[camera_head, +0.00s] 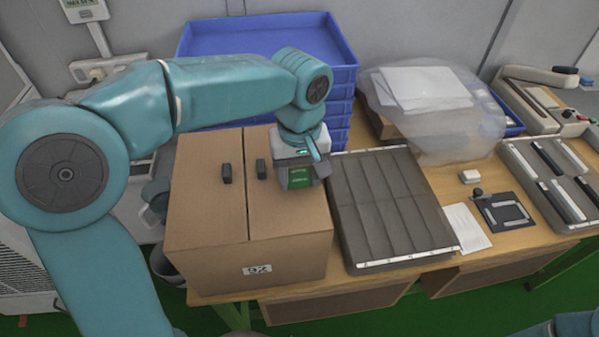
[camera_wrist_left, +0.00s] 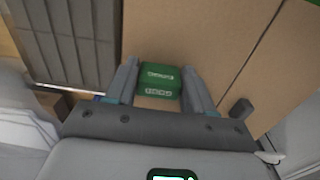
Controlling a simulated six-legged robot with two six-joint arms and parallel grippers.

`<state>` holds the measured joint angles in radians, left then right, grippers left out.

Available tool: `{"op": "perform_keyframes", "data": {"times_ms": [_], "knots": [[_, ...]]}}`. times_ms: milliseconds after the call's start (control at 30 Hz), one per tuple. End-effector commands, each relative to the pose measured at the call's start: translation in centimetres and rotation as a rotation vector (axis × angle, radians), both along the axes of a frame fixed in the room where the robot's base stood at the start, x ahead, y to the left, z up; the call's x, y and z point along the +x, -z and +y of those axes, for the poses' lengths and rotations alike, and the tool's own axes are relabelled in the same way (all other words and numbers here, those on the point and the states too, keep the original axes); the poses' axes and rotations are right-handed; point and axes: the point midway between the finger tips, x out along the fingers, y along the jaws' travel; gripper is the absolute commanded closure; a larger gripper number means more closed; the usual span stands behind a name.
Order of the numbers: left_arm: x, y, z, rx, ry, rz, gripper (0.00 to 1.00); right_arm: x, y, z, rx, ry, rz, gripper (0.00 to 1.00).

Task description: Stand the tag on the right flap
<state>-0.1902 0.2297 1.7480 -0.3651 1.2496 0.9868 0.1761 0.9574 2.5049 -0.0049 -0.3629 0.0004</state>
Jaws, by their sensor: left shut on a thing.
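The tag, a small green block with white print, shows in the head view (camera_head: 300,178) and between the fingers in the left wrist view (camera_wrist_left: 159,82). My left gripper (camera_head: 300,175) is shut on it, over the right flap (camera_head: 291,212) of a closed cardboard box (camera_head: 262,271). I cannot tell if the tag's lower edge touches the flap. The left flap (camera_head: 200,205) lies flat beside it. A dark knob sits on each flap near the seam, the left one (camera_head: 227,173) and the right one (camera_head: 261,170). My right gripper is out of view.
A grey slotted tray (camera_head: 385,205) stands close to the box's right side. Blue stacked bins (camera_head: 265,40) rise behind the box. A bagged bundle (camera_head: 430,105), a white card (camera_head: 466,228) and a black plate (camera_head: 505,213) lie farther right. The right flap's front part is clear.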

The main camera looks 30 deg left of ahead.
Motion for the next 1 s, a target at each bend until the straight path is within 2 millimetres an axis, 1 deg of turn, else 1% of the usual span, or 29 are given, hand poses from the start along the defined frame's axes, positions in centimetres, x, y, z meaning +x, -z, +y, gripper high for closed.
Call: {"op": "perform_keyframes", "data": {"times_ms": [33, 100, 367, 467, 500, 567, 800, 900, 1000], "knots": [[0.0, 0.2, 0.0, 0.001, 0.0, 0.001, 0.41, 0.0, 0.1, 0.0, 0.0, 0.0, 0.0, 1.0], [0.0, 0.1, 0.0, 0.001, 0.0, 0.001, 0.22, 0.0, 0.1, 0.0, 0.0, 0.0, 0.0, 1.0], [0.0, 0.0, 0.0, 0.0, 0.0, 0.0, 0.22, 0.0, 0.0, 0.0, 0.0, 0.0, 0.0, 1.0], [0.0, -0.7, 0.0, 0.0, 0.0, -0.001, 0.22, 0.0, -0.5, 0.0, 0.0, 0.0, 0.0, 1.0], [0.1, -1.1, 0.0, 0.0, 0.0, -0.003, 0.22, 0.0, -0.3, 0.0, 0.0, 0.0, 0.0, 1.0], [0.1, -2.1, 0.0, -0.001, 0.0, -0.004, 0.22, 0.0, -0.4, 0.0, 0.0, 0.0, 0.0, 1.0], [0.0, -7.8, 0.0, -0.001, 0.0, -0.004, 0.22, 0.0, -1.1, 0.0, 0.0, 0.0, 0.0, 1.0], [0.0, -9.8, 0.0, 0.0, 0.0, -0.003, 0.22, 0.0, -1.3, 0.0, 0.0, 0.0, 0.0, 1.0], [0.0, -11.3, 0.0, 0.0, -0.001, -0.002, 0.22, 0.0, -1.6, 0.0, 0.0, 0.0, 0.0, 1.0]]}}
